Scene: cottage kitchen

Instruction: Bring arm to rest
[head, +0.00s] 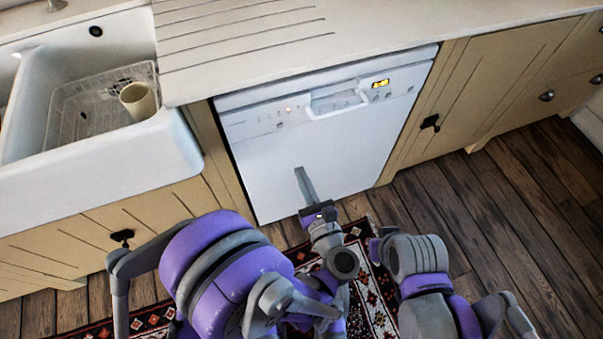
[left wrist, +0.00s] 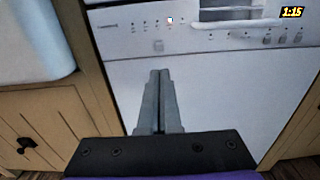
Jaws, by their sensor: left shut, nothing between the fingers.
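My left gripper (head: 305,186) is in front of the white dishwasher (head: 350,150), its fingers together and empty, pointing up along the door. It also shows in the left wrist view (left wrist: 160,75), with the shut fingers over the dishwasher door (left wrist: 215,100). I cannot tell whether the fingertips touch the door. My left arm (head: 215,260) is bent low in the middle of the head view. My right arm (head: 420,270) is folded at the lower right, and its gripper does not show.
The dishwasher is closed below the counter (head: 250,45). A white sink (head: 170,150) at the left holds a wire rack (head: 95,110) and a cream cup (head: 138,101). A patterned rug (head: 372,300) lies below my arms. Wooden floor (head: 510,210) is clear at the right.

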